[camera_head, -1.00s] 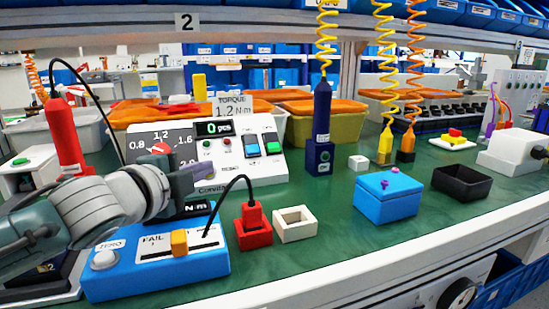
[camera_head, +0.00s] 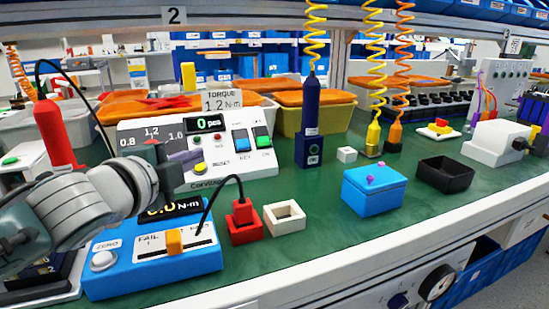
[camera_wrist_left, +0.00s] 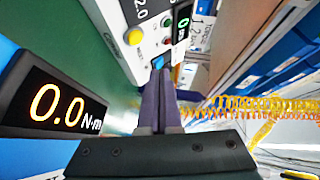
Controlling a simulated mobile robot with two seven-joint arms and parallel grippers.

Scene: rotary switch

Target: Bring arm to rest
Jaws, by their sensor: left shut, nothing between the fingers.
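The white torque controller box (camera_head: 257,158) stands on the green bench in the head view, with a dial marked 0.8 and 1.2, and coloured buttons. The dial's rotary knob is mostly hidden behind my left wrist. My left gripper (camera_head: 198,157) is in front of the box's lower left face, its purple fingers shut and empty. In the left wrist view the shut fingers (camera_wrist_left: 160,75) point toward the box panel, near a yellow button (camera_wrist_left: 134,37). I cannot tell whether they touch it. My right gripper is not in view.
The blue torque tester (camera_head: 150,262) with its 0.0 N·m display (camera_wrist_left: 55,105) lies below my left arm. A red holder (camera_head: 244,222), white tray (camera_head: 284,218), blue box (camera_head: 373,192) and dark blue screwdriver (camera_head: 311,120) stand rightward. Clear bench lies at the front.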

